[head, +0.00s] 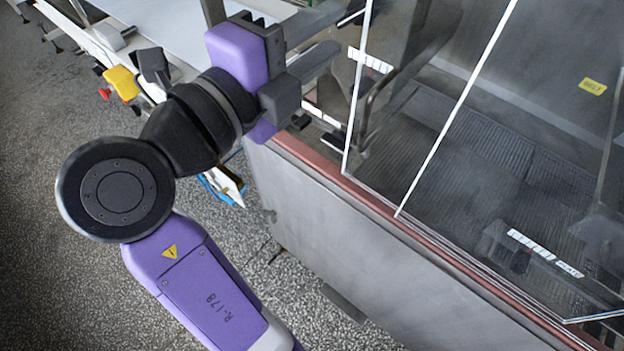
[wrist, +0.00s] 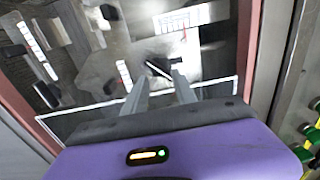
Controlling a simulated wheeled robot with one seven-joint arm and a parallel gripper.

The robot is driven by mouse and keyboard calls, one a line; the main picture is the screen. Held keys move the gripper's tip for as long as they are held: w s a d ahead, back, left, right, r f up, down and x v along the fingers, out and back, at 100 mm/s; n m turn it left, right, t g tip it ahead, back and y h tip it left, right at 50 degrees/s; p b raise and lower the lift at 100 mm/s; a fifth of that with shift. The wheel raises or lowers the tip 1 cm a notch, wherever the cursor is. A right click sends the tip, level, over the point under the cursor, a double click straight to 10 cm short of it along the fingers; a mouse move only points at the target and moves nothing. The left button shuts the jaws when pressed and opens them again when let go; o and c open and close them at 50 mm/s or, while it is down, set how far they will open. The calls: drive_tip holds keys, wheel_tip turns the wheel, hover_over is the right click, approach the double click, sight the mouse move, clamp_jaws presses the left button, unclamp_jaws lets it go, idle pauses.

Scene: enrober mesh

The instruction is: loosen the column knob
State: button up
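I cannot pick out the column knob with certainty in either view; it may be hidden or too small. My gripper (head: 340,28) is at the near left corner of the glazed machine, its two grey fingers pointing right towards the glass. In the wrist view my gripper (wrist: 159,78) has its fingers apart, with a clear gap and nothing visibly held. A small dark piece with a white edge (wrist: 158,69) shows beyond the fingertips; I cannot tell what it is or how far away.
The machine's clear panels (head: 470,120) have white edges above a reddish rail (head: 400,232) and grey side wall (head: 330,240). A yellow label (head: 593,87) is inside. A white belt (head: 185,25) and yellow block (head: 122,83) are upper left. Speckled floor (head: 60,250) is open at left.

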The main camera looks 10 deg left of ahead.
drive_tip(key=a+f+n+t+y, duration=0.1)
drive_tip(key=a+n+t+y, duration=0.4)
drive_tip(key=a+n+y, duration=1.05)
drive_tip(key=s+d+f+n+g+y, duration=0.1)
drive_tip(key=s+d+f+n+y, duration=0.1)
drive_tip(key=s+d+f+n, duration=0.2)
drive_tip(key=s+d+f+n+g+y, duration=0.1)
drive_tip(key=s+d+f+n, duration=0.3)
drive_tip(key=d+f+n, duration=0.7)
drive_tip(key=shift+s+d+f+g+y, duration=0.2)
drive_tip(key=shift+d+f+g+y, duration=0.2)
drive_tip(key=shift+f, duration=0.2)
drive_tip(key=shift+n+h, duration=0.25)
